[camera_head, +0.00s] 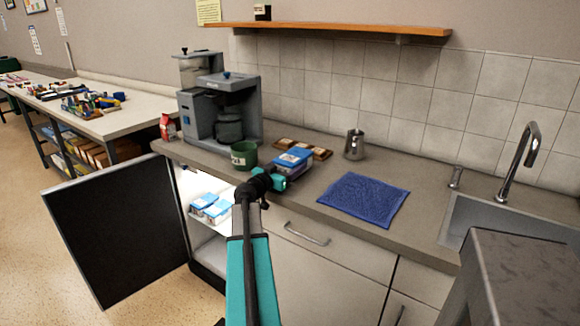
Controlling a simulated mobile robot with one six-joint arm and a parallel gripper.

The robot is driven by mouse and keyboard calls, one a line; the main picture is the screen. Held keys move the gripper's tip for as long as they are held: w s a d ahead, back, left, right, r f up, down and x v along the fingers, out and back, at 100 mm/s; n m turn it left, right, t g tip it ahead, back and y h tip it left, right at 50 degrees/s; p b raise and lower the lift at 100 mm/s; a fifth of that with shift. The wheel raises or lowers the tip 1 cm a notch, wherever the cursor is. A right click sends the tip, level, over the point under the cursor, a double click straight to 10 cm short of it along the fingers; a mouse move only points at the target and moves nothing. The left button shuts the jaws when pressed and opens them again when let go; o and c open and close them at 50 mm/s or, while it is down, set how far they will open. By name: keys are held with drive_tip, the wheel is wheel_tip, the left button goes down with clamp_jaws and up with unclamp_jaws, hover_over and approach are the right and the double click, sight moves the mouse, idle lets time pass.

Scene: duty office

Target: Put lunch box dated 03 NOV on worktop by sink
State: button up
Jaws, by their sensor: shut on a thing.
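A blue-and-white box (294,158) is at the far end of my gripper (281,176), over the worktop (330,171) left of the sink (470,215). My gripper is shut on this box. Whether the box touches the worktop I cannot tell, and no date on it can be read. More blue-and-white boxes (211,207) are on a shelf inside the open, lit fridge (190,184) below the counter; their dates are too small to read.
A blue cloth (364,199) lies between the box and the sink. A green mug (244,155), a brown tray (318,151), a metal jug (354,145) and a coffee machine (222,105) stand nearby. The open fridge door (120,233) juts out at left.

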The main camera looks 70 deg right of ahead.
drive_tip(key=o, duration=1.3)
drive_tip(key=shift+o, duration=0.2)
drive_tip(key=shift+r, duration=0.1)
drive_tip(key=shift+p, duration=0.3)
drive_tip(key=b+v, duration=0.2)
drive_tip(key=v, duration=1)
